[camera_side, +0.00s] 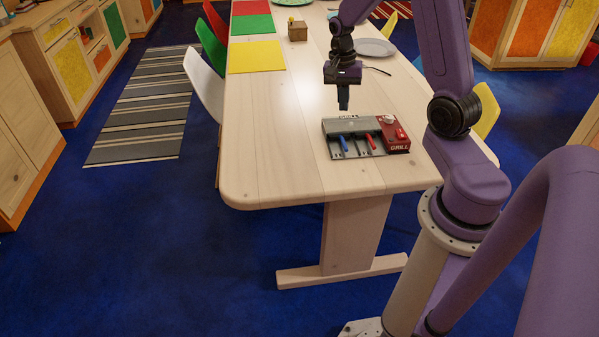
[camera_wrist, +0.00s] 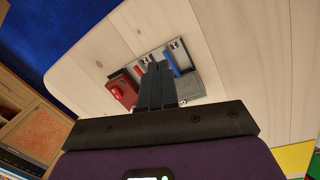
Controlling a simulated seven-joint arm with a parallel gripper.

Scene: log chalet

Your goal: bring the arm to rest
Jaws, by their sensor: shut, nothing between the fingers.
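My gripper (camera_side: 343,105) points down above the back of a grey tray (camera_side: 338,126) on the table. Its fingers are shut with nothing between them, and they look apart from the tray in the side view. In the wrist view my gripper (camera_wrist: 155,68) covers part of the tray (camera_wrist: 205,92). The tray holds a blue-handled piece (camera_side: 343,142) and a red-handled piece (camera_side: 370,141) in slots. A red block marked GRILL (camera_side: 397,147) with a pale knob sits at its right end.
The pale wooden table (camera_side: 275,165) has clear room left of the tray. A grey plate (camera_side: 376,47), a small wooden box (camera_side: 297,31) and yellow (camera_side: 256,57), green and red mats lie farther back. Chairs, including a white one (camera_side: 203,88), line the sides.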

